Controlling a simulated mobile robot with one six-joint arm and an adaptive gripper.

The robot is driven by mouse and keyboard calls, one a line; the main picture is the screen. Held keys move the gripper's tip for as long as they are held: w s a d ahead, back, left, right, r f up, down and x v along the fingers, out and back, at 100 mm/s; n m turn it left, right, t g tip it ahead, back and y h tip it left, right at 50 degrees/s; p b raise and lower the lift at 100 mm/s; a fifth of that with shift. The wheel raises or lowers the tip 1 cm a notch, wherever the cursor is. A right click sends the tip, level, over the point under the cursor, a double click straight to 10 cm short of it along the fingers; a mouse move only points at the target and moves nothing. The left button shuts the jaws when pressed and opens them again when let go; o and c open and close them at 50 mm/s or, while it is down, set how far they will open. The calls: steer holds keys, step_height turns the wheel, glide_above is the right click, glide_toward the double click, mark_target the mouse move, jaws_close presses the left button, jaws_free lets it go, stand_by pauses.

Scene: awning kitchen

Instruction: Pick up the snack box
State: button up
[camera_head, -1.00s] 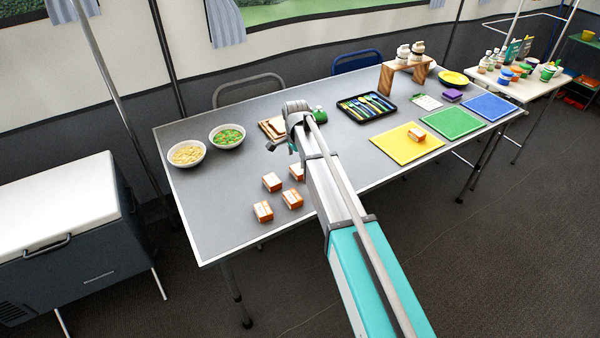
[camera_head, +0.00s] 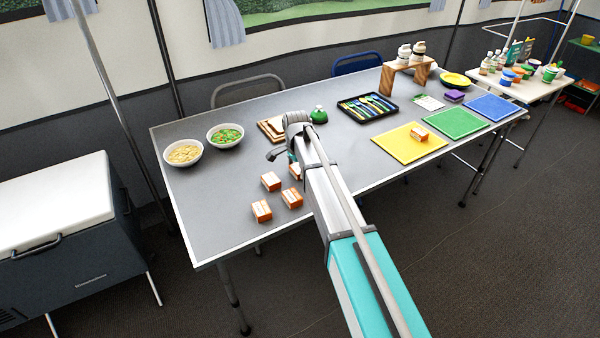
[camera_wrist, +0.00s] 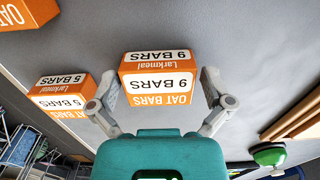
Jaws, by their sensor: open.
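Part of another box (camera_wrist: 25,12) shows at the top left corner. In the head view several such boxes (camera_head: 271,181) lie on the grey table (camera_head: 225,195), one (camera_head: 295,170) partly hidden by my arm. My fingers are mostly hidden there.
Two food bowls (camera_head: 226,135) stand at the table's far left. A cutlery tray (camera_head: 367,106) and a yellow mat (camera_head: 408,143) bearing another orange box (camera_head: 418,133) lie right.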

mark_target(297, 168)
stand_by(0.4)
steer(key=c, duration=0.9)
steer(key=shift+r, duration=0.15)
step_height(297, 168, up, 3)
steer(key=p, duration=0.3)
steer(key=s+d+r+p, duration=0.2)
steer(key=s+r+p, duration=0.1)
steer(key=s, duration=0.1)
steer(key=s+d+r+p, duration=0.2)
steer(key=s+r+p, duration=0.1)
steer(key=s, duration=0.1)
steer(key=s+d+r+p, duration=0.3)
steer(key=s+p, duration=0.1)
steer(key=shift+r, duration=0.35)
